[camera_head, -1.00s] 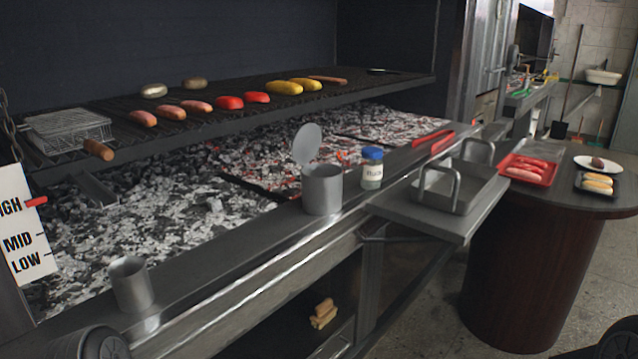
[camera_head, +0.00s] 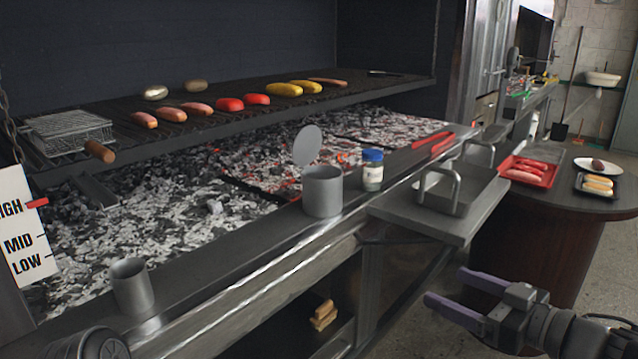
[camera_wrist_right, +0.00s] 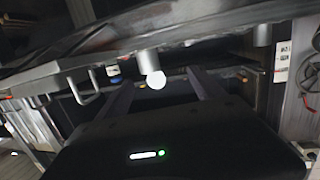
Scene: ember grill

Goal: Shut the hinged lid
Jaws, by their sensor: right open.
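A grey metal canister (camera_head: 322,192) stands upright on the grill's front ledge. Its round hinged lid (camera_head: 307,145) is raised, standing up at the back left of the rim. The canister also shows in the right wrist view (camera_wrist_right: 148,62), with its pale round lid (camera_wrist_right: 156,79). My right gripper (camera_head: 444,288) is open and empty at the lower right of the head view, in front of the ledge and well apart from the canister. Its two purple-grey fingers point left. In the right wrist view the fingers (camera_wrist_right: 158,92) are spread. At the lower left of the head view only a dark rounded part of mine shows.
A blue-capped jar (camera_head: 372,170) stands just right of the canister. A grey cup (camera_head: 132,286) stands at the ledge's left end. A side shelf (camera_head: 398,206) with a metal tray (camera_head: 433,198) juts out at right. Hot coals (camera_head: 170,215) lie behind the ledge.

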